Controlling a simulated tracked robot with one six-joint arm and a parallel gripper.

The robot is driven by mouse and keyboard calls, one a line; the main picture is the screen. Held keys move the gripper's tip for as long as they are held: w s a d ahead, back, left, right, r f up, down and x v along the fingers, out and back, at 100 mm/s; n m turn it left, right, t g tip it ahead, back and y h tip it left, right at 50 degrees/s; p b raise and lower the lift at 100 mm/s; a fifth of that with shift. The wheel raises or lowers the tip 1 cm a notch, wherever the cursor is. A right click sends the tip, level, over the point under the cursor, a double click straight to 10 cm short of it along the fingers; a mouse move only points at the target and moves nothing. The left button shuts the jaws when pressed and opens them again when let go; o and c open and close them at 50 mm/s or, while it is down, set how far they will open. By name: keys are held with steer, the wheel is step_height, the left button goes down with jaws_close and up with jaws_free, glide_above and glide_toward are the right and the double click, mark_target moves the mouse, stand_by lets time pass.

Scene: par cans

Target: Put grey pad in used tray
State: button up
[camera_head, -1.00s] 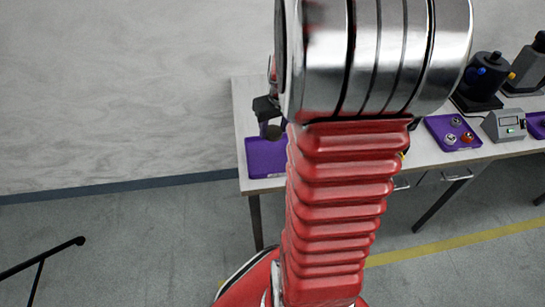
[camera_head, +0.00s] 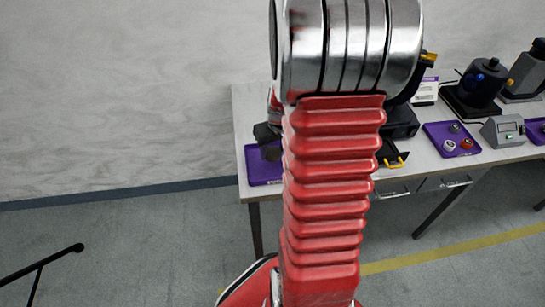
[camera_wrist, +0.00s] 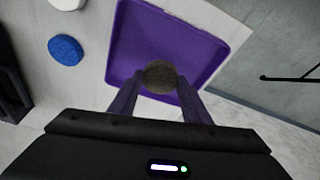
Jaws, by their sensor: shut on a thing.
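A round dark grey pad (camera_wrist: 160,75) is held between the two fingertips of my gripper (camera_wrist: 160,86) in the wrist view. My gripper is shut on it. Behind the pad in that view is a purple tray (camera_wrist: 205,35), and the pad appears over its near part. I cannot tell whether the pad touches the tray. In the head view a purple tray (camera_head: 258,176) lies at the left end of the table. My dark gripper (camera_head: 268,134) is over its back part there, partly hidden by my red arm.
A blue round pad (camera_wrist: 65,50) and a white round one (camera_wrist: 67,3) lie beside the tray. To the right on the table (camera_head: 430,170) are another purple tray (camera_head: 437,128) with small parts, a grey device (camera_head: 503,131) and black machines (camera_head: 480,85).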

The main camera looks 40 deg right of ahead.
mark_target(274, 154)
steer(key=shift+f, duration=1.8)
steer(key=o, duration=1.1)
steer(key=shift+f, duration=0.1)
steer(key=v, duration=1.2)
